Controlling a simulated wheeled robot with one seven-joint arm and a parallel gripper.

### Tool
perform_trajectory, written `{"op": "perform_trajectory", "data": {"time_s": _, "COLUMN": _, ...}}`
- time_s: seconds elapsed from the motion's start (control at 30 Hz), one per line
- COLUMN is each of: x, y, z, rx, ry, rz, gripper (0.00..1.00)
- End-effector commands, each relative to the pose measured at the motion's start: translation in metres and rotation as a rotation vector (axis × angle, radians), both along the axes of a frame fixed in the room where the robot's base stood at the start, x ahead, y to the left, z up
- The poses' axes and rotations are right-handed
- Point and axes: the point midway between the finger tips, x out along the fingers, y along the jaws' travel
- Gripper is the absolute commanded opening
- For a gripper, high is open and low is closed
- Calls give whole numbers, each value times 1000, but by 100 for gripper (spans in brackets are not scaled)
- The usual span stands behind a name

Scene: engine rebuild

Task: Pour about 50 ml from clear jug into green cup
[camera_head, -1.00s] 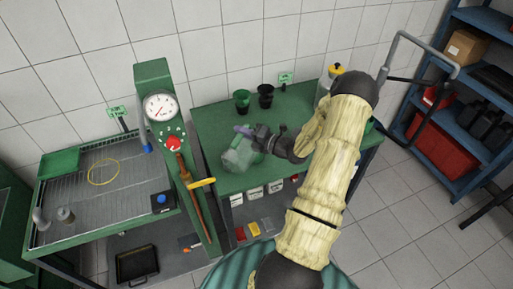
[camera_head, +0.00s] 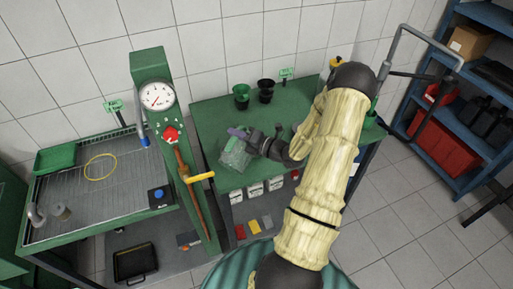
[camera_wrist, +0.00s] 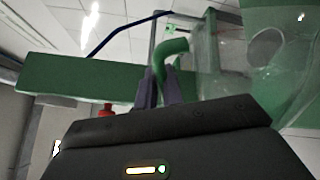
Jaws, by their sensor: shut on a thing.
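The clear jug (camera_head: 235,155) is over the front left part of the green workbench, and looks tilted. My gripper (camera_head: 248,137) is shut on the jug's green handle (camera_wrist: 174,48), which shows between the fingers (camera_wrist: 160,92) in the wrist view. The jug's clear wall (camera_wrist: 222,60) fills the right of that view. I cannot tell how much liquid is in it, or whether it touches the bench. The green cup (camera_head: 242,96) stands upright at the back of the bench, beyond the jug and apart from it.
A black cup (camera_head: 266,91) stands just right of the green cup. A green press with a gauge (camera_head: 157,96) rises left of the bench. A yellow-topped container (camera_head: 335,64) is partly hidden behind my arm. The bench (camera_head: 213,118) is bare between jug and cups.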

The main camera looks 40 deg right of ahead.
Motion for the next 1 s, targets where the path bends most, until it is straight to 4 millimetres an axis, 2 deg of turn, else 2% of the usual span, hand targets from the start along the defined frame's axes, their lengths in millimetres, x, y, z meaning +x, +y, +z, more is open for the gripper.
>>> {"op": "perform_trajectory", "data": {"time_s": 0.03, "x": -3, "y": 6, "z": -13, "rx": -37, "ry": -17, "rz": 0, "gripper": 0}}
{"op": "perform_trajectory", "data": {"time_s": 0.1, "x": -6, "y": 14, "z": -19, "rx": -97, "ry": -46, "rz": -2, "gripper": 0}}
{"op": "perform_trajectory", "data": {"time_s": 0.27, "x": -7, "y": 16, "z": -12, "rx": -139, "ry": -64, "rz": -4, "gripper": 0}}
{"op": "perform_trajectory", "data": {"time_s": 0.67, "x": -8, "y": 16, "z": -13, "rx": -138, "ry": -64, "rz": -4, "gripper": 0}}
{"op": "perform_trajectory", "data": {"time_s": 1.0, "x": -11, "y": 24, "z": -15, "rx": -206, "ry": -94, "rz": -5, "gripper": 0}}
